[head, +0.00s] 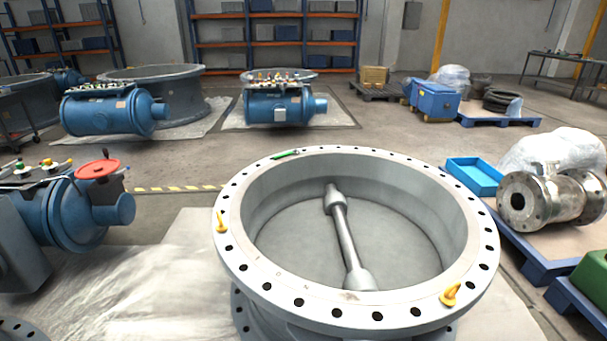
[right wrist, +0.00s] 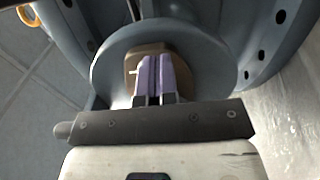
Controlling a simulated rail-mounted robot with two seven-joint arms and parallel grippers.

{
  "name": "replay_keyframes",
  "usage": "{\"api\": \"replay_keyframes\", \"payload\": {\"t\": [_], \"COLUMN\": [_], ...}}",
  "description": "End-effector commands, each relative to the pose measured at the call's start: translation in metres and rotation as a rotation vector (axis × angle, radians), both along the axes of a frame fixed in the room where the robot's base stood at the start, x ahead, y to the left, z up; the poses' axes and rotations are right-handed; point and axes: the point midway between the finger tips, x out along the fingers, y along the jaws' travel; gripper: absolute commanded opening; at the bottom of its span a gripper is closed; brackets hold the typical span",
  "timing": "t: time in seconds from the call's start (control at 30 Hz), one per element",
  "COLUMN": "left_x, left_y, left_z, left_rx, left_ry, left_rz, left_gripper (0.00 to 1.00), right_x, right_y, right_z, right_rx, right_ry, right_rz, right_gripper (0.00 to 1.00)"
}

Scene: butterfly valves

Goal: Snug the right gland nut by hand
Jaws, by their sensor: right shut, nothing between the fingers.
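My right gripper (right wrist: 153,62) shows in the right wrist view, with its two purple fingers side by side, shut and empty. The fingertips are in front of a brownish block-shaped part (right wrist: 148,47), which looks like the gland nut. It sits in the middle of a round grey boss (right wrist: 207,52) on the valve's side. The fingers hide part of it, and I cannot tell whether they touch it. In the head view the large grey butterfly valve (head: 232,215) lies with its ring facing up and a shaft (head: 344,235) across its bore. Neither gripper shows in the head view.
Yellow lifting eyes (head: 451,294) and a green tool (head: 286,153) are on the ring's top flange. A blue tray (head: 474,177) and a steel valve (head: 550,197) lie on a pallet at right. A blue valve with a red handwheel (head: 97,169) stands at left.

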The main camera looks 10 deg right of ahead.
Motion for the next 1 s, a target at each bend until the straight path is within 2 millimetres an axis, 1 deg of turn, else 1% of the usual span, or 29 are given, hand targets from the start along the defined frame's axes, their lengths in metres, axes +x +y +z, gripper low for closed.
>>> {"api": "replay_keyframes", "payload": {"t": [0.03, 0.1, 0.33, 0.77, 1.0], "left_x": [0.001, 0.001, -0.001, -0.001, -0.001], "left_y": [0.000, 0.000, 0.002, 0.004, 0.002], "left_z": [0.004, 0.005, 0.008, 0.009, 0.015], "left_rx": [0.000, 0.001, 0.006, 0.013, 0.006], "left_ry": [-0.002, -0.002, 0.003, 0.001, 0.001], "left_rz": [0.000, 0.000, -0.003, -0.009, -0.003], "left_gripper": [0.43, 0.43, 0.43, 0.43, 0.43], "right_x": [-0.007, -0.015, -0.033, -0.036, -0.039], "right_y": [0.001, 0.002, 0.004, 0.005, 0.009], "right_z": [0.001, 0.000, 0.000, 0.001, 0.020], "right_rx": [0.001, 0.001, 0.001, 0.001, 0.004], "right_ry": [0.003, 0.003, 0.001, -0.001, -0.014], "right_rz": [-0.001, 0.000, 0.000, 0.000, 0.001], "right_gripper": [0.00, 0.00, 0.00, 0.00, 0.00]}}
